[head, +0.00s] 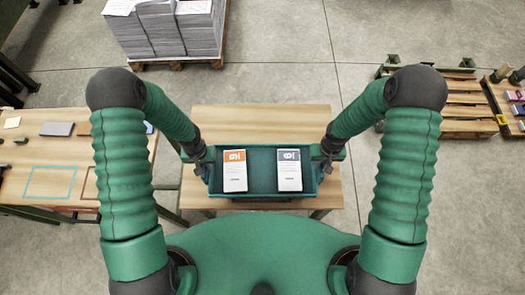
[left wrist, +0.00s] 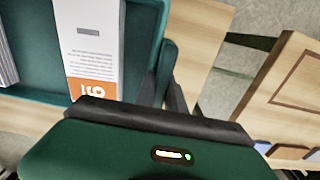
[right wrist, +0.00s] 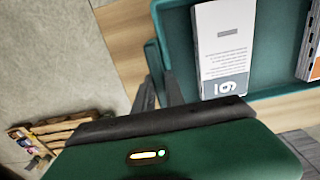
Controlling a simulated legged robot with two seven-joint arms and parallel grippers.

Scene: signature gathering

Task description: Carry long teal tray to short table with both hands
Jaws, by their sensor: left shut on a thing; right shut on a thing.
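The long teal tray (head: 262,160) is in the middle of the head view, over the near part of a wooden table (head: 262,118). Whether it rests on the table or is held above it, I cannot tell. It holds a booklet with an orange band (head: 235,171) and one with a grey band (head: 289,171). My left gripper (head: 207,167) is shut on the tray's left end. My right gripper (head: 320,167) is shut on its right end. The tray wall shows beside the fingers in the left wrist view (left wrist: 150,50) and the right wrist view (right wrist: 172,30).
Another wooden table (head: 60,165) stands at the left, with outlined rectangles and small items on it. A pallet with paper stacks (head: 170,35) stands at the back left. Wooden pallets (head: 455,105) lie at the right. Concrete floor is clear between the middle table and these pallets.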

